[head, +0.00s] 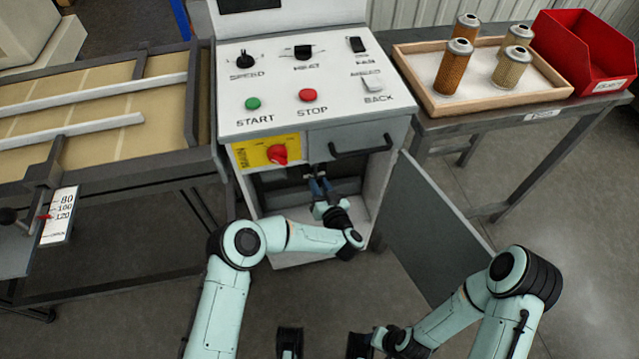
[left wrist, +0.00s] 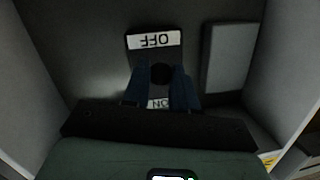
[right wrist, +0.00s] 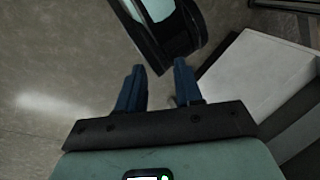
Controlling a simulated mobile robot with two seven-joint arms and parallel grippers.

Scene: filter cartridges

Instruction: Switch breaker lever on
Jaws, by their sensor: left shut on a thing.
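The breaker is inside the open cabinet below the machine's panel. In the left wrist view its plate carries an OFF label (left wrist: 154,40) at the top and an ON label (left wrist: 159,104) lower down, both upside down in the picture. The dark round end of the breaker lever (left wrist: 161,73) sits between the labels. My left gripper (head: 318,183) reaches into the cabinet and is shut on the lever, one blue finger on each side. The fingers partly cover the ON label. My right gripper (right wrist: 157,75) is open and empty outside the cabinet, above the floor.
The cabinet door (head: 425,220) stands open to the right. A yellow plate with a red rotary switch (head: 277,154) and a drawer with a dark handle (head: 362,147) are above the opening. A tray (head: 480,104) of filter cartridges and a red bin (head: 580,55) stand at the right.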

